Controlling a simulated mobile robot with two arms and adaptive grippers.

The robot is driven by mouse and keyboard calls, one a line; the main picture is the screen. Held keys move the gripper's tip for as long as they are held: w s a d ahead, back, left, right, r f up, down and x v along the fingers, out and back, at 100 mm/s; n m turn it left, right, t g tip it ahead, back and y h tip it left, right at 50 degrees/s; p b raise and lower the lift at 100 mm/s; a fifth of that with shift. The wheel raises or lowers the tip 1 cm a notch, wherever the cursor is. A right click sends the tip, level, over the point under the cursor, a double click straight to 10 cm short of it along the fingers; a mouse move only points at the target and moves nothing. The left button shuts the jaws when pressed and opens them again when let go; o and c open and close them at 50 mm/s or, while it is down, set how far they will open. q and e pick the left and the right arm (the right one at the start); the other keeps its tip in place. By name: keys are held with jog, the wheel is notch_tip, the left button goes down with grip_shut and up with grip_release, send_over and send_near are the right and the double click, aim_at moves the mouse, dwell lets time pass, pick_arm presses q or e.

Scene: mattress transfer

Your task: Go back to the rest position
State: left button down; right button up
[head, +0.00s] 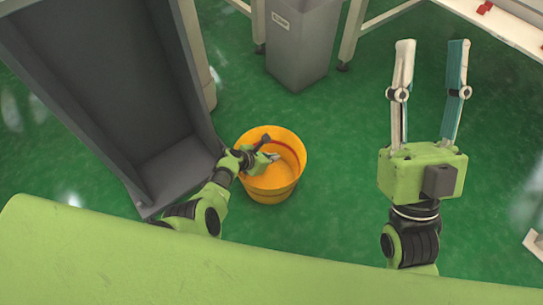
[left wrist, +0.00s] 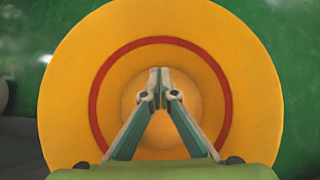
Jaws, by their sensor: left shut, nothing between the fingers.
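My left gripper (head: 271,156) is over the orange bucket (head: 270,190) in the head view, with its fingers over the opening. In the left wrist view the left gripper (left wrist: 160,75) has its fingertips together, with nothing seen between them. Behind them the bucket (left wrist: 75,90) shows as a wide orange round with a red ring inside. How deep the fingertips reach into it I cannot tell. My right gripper (head: 430,48) is raised at the right of the head view, pointing up, its two fingers wide apart and empty.
A tall dark grey open bin (head: 100,70) stands close to my left arm. A smaller grey bin (head: 300,40) stands at the back. White table frames (head: 510,25) run along the top right, with a small red thing (head: 485,8) on one. Green floor (head: 335,130) is clear between the bucket and my right gripper.

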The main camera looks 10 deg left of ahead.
jog(key=shift+w+a+f, duration=0.1)
jog(key=shift+w+f, duration=0.15)
jog(key=shift+w, duration=0.05)
jog(key=shift+w, duration=0.1)
